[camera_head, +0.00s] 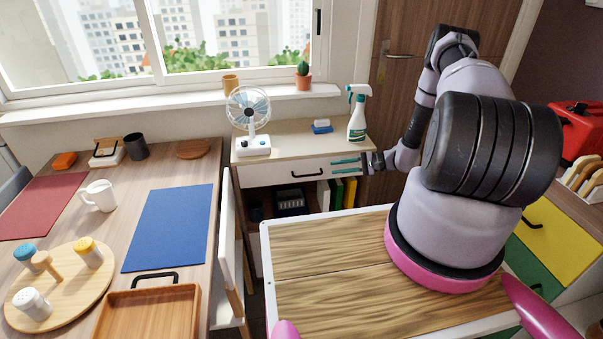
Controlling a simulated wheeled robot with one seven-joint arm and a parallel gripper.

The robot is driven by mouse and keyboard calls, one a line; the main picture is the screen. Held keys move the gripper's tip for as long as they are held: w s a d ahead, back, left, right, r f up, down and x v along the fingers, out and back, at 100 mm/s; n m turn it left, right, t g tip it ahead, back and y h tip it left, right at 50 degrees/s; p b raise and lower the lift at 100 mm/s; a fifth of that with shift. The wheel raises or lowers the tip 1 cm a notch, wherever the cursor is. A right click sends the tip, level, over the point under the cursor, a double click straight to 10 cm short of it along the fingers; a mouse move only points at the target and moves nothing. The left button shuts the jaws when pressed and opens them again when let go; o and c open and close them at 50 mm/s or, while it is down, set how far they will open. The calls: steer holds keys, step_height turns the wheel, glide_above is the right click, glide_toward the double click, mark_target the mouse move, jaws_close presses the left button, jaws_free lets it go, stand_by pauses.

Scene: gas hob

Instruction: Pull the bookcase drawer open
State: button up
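The bookcase (285,148) stands under the window, with a white drawer (265,175) below its light wooden top. The drawer front looks flush and closed. A black bar handle (307,175) sits in the middle of the drawer front. My gripper (334,167) is to the right of the handle, in front of the right part of the drawer front in this view. Its two teal fingers point left and are parted, with nothing between them. The fingertips look apart from the handle; their depth from the drawer front is hard to tell.
On the bookcase top stand a fan (250,118), a blue sponge-like item (321,126) and a spray bottle (358,113). Books (337,193) and a dark basket (290,202) fill the shelf below. A white chair (228,235) and a table (110,215) stand to the left.

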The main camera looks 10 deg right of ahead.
mark_target(313, 175)
steer(key=shift+m+t, duration=0.3)
steer(key=shift+t, duration=0.1)
steer(key=x, duration=0.4)
steer(key=f+x, duration=0.1)
steer(key=x, duration=0.3)
steer(key=f+x, duration=0.1)
steer(key=x, duration=0.2)
steer(key=shift+s+a+f, duration=0.1)
steer(key=shift+a+f, duration=0.1)
steer(key=shift+f, duration=0.05)
jaws_close()
stand_by(0.8)
